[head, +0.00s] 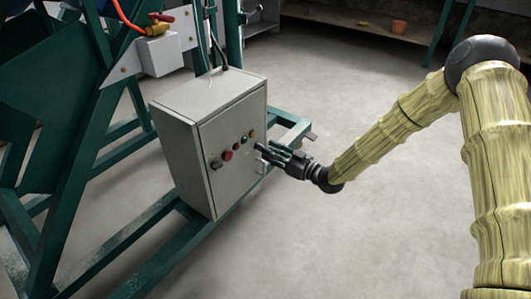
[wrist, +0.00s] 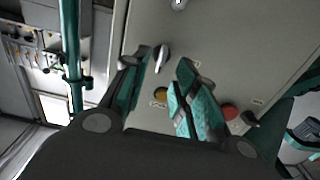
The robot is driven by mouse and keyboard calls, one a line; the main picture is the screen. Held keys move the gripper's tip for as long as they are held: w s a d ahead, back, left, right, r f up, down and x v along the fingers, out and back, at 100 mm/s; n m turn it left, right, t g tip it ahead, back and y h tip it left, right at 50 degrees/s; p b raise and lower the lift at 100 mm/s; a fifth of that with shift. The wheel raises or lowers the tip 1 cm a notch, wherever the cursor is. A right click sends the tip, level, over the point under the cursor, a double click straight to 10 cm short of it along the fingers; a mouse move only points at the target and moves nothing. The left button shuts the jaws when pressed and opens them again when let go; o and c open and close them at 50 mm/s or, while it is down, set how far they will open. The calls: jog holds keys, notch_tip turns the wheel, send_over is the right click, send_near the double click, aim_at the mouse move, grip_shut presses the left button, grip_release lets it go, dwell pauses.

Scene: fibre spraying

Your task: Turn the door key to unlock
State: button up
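The grey control cabinet (head: 190,150) stands left of centre in the head view, its door facing my arm. My gripper (head: 262,150) is at the right part of that door. In the wrist view my gripper (wrist: 168,72) is open, its two teal-padded fingers apart. A small dark and silver piece (wrist: 162,57), apparently the door key, sticks out of the door between the fingertips, closer to the left finger. I cannot tell whether that finger touches it. In the head view the gripper hides the key.
A yellow button (wrist: 160,95) is beside the key, and a red button (wrist: 228,112) and black knob (wrist: 250,118) lie to the right. Another silver fitting (wrist: 179,4) is at the wrist view's top edge. A green frame (head: 110,155) surrounds the cabinet. The floor (head: 330,235) is clear.

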aim_at(260, 147)
jog(key=shift+b+x, duration=0.45)
jog(key=shift+x, duration=1.15)
jog(key=shift+c, duration=0.4)
grip_shut()
